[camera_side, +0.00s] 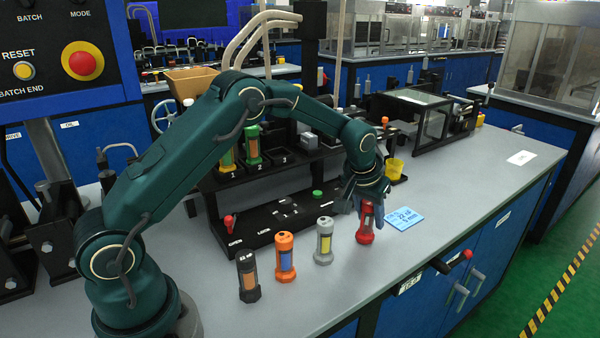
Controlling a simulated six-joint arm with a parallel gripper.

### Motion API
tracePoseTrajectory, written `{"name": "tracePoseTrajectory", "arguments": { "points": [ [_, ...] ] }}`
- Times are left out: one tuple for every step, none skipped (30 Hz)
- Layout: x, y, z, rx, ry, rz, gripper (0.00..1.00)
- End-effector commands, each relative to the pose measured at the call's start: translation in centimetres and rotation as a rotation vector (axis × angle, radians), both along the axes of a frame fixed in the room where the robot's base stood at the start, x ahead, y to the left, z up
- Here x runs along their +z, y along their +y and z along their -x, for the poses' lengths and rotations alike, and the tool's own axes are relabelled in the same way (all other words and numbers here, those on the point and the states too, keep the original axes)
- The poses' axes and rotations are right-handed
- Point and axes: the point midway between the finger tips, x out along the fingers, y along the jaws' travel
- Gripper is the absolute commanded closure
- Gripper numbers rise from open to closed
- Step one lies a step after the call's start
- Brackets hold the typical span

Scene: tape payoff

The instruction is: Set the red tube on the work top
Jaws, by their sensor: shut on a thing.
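The red tube (365,236) stands upright at the right end of a row of tubes on the grey work top (440,180). It has a wider red base and a window in its side. My gripper (366,203) points down over it and is shut on its upper part, which the fingers partly hide. The base of the tube appears to be at the work top; I cannot tell whether it touches.
A grey tube (324,243), an orange tube (285,258) and a black tube (247,277) stand to the left. A blue note (404,218) lies just right of the red tube. A black rack (262,165) holds green and yellow tubes behind.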

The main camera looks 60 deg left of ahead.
Motion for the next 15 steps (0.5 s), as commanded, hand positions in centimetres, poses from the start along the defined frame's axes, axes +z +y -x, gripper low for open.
{"name": "tracePoseTrajectory", "arguments": {
  "points": [
    [-0.29,0.02,-0.01,0.001,0.000,0.000,1.00],
    [-0.35,0.02,0.00,0.001,-0.001,0.000,1.00],
    [-0.35,0.03,-0.01,0.001,-0.001,0.000,1.00],
    [-0.34,0.03,-0.01,0.001,-0.001,0.000,1.00],
    [-0.32,0.04,-0.02,0.001,-0.002,0.000,1.00],
    [-0.32,0.04,-0.01,0.001,-0.002,0.000,1.00],
    [-0.31,0.04,-0.01,0.001,-0.002,0.000,1.00],
    [-0.31,0.04,-0.01,0.001,-0.002,0.000,1.00],
    [-0.35,0.04,-0.01,0.001,-0.001,0.000,1.00],
    [-0.42,0.04,0.00,0.000,-0.001,0.000,1.00],
    [-0.52,0.05,0.01,0.000,0.000,0.000,1.00],
    [-0.65,0.05,0.02,0.000,0.000,0.000,1.00],
    [-0.65,0.05,0.02,0.000,0.000,0.000,0.54],
    [-0.63,0.05,0.02,0.000,0.000,0.000,0.43],
    [-0.63,0.05,0.02,0.000,0.000,0.000,0.32]
  ]
}}
